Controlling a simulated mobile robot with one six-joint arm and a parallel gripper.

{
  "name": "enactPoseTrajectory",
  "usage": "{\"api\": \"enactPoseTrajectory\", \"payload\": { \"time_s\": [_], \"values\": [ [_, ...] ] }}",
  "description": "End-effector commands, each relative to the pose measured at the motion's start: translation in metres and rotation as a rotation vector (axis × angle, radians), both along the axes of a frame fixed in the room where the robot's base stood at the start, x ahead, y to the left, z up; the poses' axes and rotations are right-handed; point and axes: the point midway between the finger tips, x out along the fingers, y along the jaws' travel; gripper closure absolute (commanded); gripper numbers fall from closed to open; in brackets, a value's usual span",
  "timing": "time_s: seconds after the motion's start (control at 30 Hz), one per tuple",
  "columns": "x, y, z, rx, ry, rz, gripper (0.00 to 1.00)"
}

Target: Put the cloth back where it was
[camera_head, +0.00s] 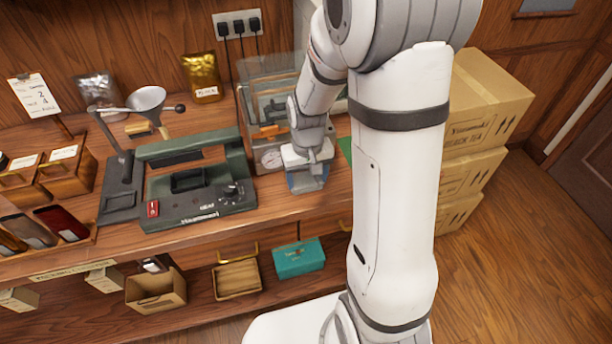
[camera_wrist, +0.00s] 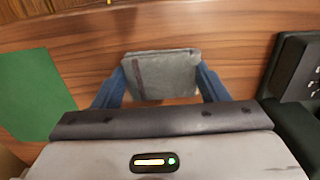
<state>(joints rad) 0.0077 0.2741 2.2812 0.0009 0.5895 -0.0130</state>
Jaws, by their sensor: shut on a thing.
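A folded grey cloth (camera_wrist: 165,82) with a dark stripe shows in the wrist view, between the two blue fingers of my gripper (camera_wrist: 164,70). The fingers are shut on its left and right sides. Wood counter shows around it; I cannot tell whether the cloth touches the counter or is just above it. In the head view my gripper (camera_head: 307,182) is low over the front part of the counter, right of the dark green machine, and the cloth is mostly hidden there.
A green mat (camera_wrist: 36,95) lies on the counter left of my gripper in the wrist view. In the head view, the green machine (camera_head: 190,185) stands close on the left, a clear case (camera_head: 262,95) behind, and stacked cartons (camera_head: 480,120) at right. Bare counter shows between.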

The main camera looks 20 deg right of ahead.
Motion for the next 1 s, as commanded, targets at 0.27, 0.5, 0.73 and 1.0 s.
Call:
{"api": "enactPoseTrajectory", "payload": {
  "time_s": [0.27, 0.5, 0.73, 1.0],
  "values": [
    [0.000, 0.000, -0.001, 0.000, 0.000, -0.001, 0.14],
    [0.000, 0.000, -0.001, 0.000, 0.000, -0.001, 0.11],
    [0.002, -0.001, 0.017, 0.000, -0.005, -0.002, 0.11],
    [0.001, -0.001, 0.076, 0.000, -0.006, -0.002, 0.11]
  ]
}}
